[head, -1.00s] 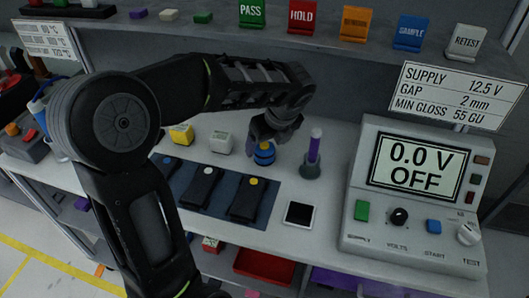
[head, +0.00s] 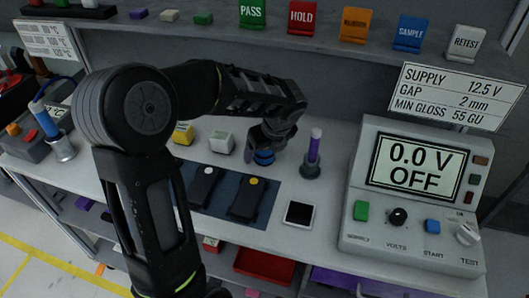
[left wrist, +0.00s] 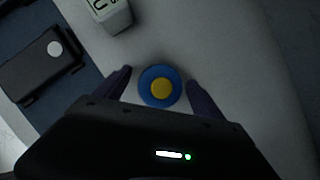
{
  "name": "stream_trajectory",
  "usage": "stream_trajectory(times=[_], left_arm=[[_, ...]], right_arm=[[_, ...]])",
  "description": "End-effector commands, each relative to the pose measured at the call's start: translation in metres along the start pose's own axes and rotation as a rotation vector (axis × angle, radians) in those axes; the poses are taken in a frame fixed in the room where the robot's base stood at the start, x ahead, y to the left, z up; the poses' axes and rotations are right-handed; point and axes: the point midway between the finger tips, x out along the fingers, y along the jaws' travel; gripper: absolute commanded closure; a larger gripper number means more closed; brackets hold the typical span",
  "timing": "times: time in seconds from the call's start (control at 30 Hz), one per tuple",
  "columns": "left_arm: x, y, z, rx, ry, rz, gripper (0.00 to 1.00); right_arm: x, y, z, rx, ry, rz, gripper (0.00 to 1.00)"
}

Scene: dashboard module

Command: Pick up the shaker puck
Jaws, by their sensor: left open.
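The shaker puck (head: 264,157) is a small blue round piece that stands on the white bench, left of a purple-topped holder. In the left wrist view the puck (left wrist: 146,86) is seen from above, blue with a yellow centre. My left gripper (left wrist: 159,82) is open, with one finger on each side of the puck. Small gaps seem to show between the fingers and the puck. In the head view my left gripper (head: 262,148) comes down over the puck and hides its upper part. My right gripper is not in view.
The purple-topped holder (head: 312,158) stands close on the right. Dark devices (head: 248,199) lie on a blue mat to the left. A white cube (head: 221,142) and a yellow cube (head: 183,133) stand farther left. The supply box (head: 417,198) fills the right. A shelf (head: 215,29) runs above.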

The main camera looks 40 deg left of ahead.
Motion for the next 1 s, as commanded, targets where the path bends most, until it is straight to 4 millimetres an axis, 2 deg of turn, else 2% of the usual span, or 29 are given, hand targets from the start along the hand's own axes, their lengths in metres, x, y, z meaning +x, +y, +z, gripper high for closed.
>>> stream_trajectory(times=[0.2, 1.0], left_arm=[[-0.0002, -0.0001, 0.0001, 0.0, 0.0, 0.0, 0.22], [-0.0003, -0.0001, 0.0, 0.0, 0.0, 0.0, 0.87]], right_arm=[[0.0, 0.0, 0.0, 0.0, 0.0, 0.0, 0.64], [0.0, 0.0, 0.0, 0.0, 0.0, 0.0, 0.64]])
